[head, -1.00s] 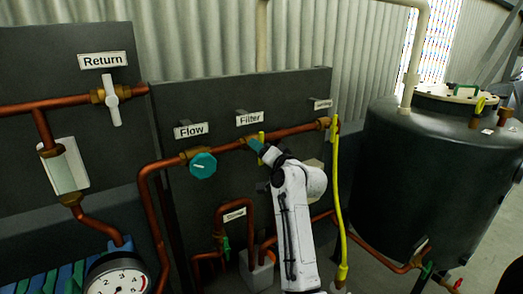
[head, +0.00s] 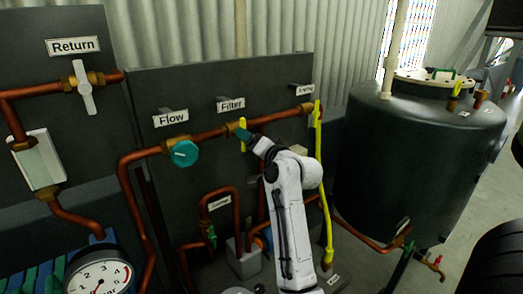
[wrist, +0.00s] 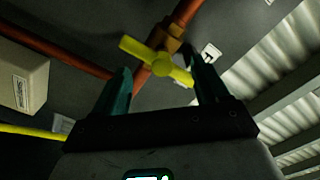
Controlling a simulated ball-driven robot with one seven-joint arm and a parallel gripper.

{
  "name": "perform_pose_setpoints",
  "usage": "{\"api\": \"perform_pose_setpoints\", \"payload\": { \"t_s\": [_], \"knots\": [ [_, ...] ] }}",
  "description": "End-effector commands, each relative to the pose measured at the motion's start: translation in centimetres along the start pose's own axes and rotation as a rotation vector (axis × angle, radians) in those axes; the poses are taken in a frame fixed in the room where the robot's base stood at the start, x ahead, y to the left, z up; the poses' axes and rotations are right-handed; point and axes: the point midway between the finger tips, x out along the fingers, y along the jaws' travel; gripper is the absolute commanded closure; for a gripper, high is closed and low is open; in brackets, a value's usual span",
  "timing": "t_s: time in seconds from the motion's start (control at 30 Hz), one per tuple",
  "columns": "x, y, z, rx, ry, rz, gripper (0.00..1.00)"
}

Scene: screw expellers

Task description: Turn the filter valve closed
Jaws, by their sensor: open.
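The filter valve has a yellow handle (wrist: 157,62) on a brass body (wrist: 168,38) in a copper pipe. In the head view the yellow handle (head: 243,136) stands about upright below the "Filter" sign (head: 231,104), crossing the pipe. My gripper (wrist: 163,80) is open, with its two teal fingers apart. In the wrist view the handle's hub lies between the fingertips and its right end is close to the right finger; I cannot tell if they touch. In the head view my gripper (head: 245,136) is at the handle and hides part of it.
The teal flow knob (head: 184,153) is just left on the same pipe. A white-handled return valve (head: 85,88) is further left. A yellow hose (head: 319,180) hangs right of my arm. A dark tank (head: 415,160) stands at the right. A gauge (head: 99,273) is at lower left.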

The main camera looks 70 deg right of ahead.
Motion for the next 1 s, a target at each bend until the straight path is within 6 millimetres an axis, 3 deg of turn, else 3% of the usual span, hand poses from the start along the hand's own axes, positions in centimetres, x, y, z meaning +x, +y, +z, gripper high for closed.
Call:
{"api": "perform_pose_setpoints", "payload": {
  "t_s": [0.2,0.4,1.0],
  "knots": [
    [-4.2,0.2,0.1,-0.001,0.001,0.000,0.26],
    [-6.4,0.1,0.1,0.001,0.001,0.001,0.26],
    [-6.8,0.0,0.0,0.002,0.001,0.000,0.26]
  ]
}}
